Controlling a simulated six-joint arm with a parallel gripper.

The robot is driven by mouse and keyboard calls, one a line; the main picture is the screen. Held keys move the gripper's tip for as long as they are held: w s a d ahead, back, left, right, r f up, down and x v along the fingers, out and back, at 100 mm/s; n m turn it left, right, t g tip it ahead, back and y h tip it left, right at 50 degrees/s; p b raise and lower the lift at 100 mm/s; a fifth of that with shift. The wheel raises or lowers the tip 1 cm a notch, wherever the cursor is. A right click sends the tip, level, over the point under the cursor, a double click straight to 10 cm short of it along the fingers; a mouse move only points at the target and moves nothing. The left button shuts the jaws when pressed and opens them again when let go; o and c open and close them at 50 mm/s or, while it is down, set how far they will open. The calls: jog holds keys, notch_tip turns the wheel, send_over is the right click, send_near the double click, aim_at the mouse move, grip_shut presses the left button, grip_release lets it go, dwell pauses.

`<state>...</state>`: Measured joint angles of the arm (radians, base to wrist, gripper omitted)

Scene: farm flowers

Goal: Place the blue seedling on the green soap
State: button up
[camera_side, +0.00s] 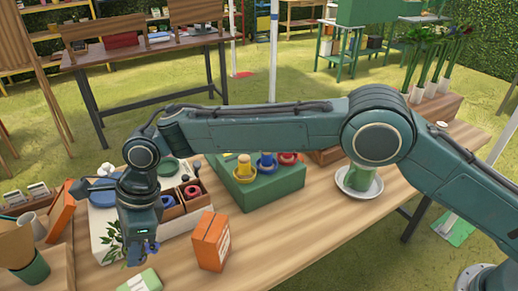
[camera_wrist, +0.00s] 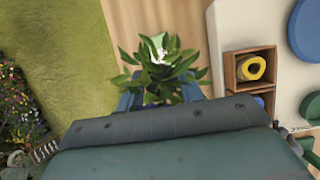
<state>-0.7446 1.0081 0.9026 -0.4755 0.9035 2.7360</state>
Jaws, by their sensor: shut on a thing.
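My gripper (camera_side: 142,250) is shut on the leafy seedling (camera_side: 112,238) near the table's front edge. In the wrist view the seedling's green leaves (camera_wrist: 165,72) spread between and beyond the fingers, with a little blue below them; the rest of its base is hidden. A small green-and-white bar (camera_side: 140,283) lies on the table below and near my gripper. It also shows partly behind the leaves in the wrist view (camera_wrist: 151,45). A green block (camera_side: 358,178) sits on a white dish (camera_side: 345,190) farther right. I cannot tell for certain which is the soap.
An orange box (camera_side: 210,241) stands right of my gripper. A green box (camera_side: 245,190) with colored items on top stands mid-table. The table front between the orange box and dish is clear.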

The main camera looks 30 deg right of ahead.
jog(key=shift+f, duration=1.35)
jog(key=shift+f, duration=0.1)
send_over(151, 280)
jog(key=shift+f, duration=2.55)
jog(key=shift+f, duration=0.1)
jog(key=o, duration=1)
jog(key=v, duration=1.2)
